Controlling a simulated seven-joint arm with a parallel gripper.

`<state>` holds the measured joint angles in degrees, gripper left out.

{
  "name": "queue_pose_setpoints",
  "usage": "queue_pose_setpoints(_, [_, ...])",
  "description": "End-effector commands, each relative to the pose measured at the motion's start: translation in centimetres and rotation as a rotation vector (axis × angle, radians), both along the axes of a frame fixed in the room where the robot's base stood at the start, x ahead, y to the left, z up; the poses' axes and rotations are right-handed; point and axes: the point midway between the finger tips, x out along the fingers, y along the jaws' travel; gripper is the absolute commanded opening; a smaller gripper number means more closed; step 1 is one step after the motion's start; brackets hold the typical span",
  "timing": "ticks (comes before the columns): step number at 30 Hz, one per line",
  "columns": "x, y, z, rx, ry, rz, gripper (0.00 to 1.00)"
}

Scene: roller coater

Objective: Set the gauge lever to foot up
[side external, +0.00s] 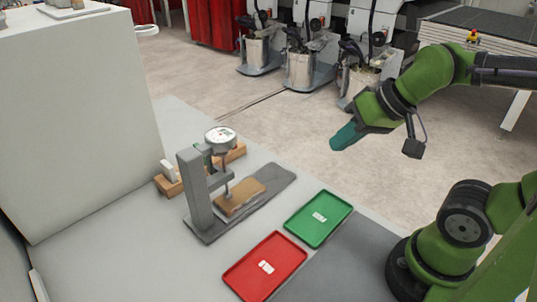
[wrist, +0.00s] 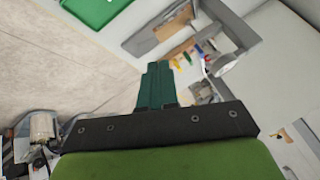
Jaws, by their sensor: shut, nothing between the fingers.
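The thickness gauge is a grey stand (side external: 196,192) with a round white dial (side external: 220,136) on top. Its thin stem and foot (side external: 228,190) reach down to a tan piece (side external: 241,197) on the base; I cannot tell whether they touch. I cannot clearly make out the lever. My gripper (side external: 340,140) is shut and empty, high to the right of the gauge and apart from it. In the wrist view, my shut fingers (wrist: 157,75) point toward the gauge area, where the grey stand (wrist: 236,40) shows at upper right.
A green tray (side external: 318,218) and a red tray (side external: 265,267) lie in front of the gauge. A wooden strip (side external: 169,185) with a white block (side external: 169,171) sits behind it. A large pale box (side external: 80,110) stands at left. The air between gripper and gauge looks clear.

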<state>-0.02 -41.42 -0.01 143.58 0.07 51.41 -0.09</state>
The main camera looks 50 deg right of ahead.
Motion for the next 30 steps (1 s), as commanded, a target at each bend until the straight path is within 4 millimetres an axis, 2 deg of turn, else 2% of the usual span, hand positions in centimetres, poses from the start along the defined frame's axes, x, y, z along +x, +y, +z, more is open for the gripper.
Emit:
queue_pose_setpoints(2, [-0.1,0.1,0.5,0.0,-0.02,0.004,0.0])
queue_pose_setpoints(5, [0.2,0.3,-0.3,0.0,0.02,0.014,0.0])
queue_pose_setpoints(8, [2.2,0.7,-0.1,-0.006,0.061,0.031,0.0])
queue_pose_setpoints(11, [5.5,1.3,0.9,-0.019,0.106,0.06,0.0])
queue_pose_setpoints(18, [14.6,3.1,2.7,-0.072,0.209,0.154,0.0])
queue_pose_setpoints(24, [22.2,5.1,2.6,-0.128,0.284,0.231,0.0])
queue_pose_setpoints(30, [28.1,7.1,2.0,-0.178,0.332,0.296,0.0])
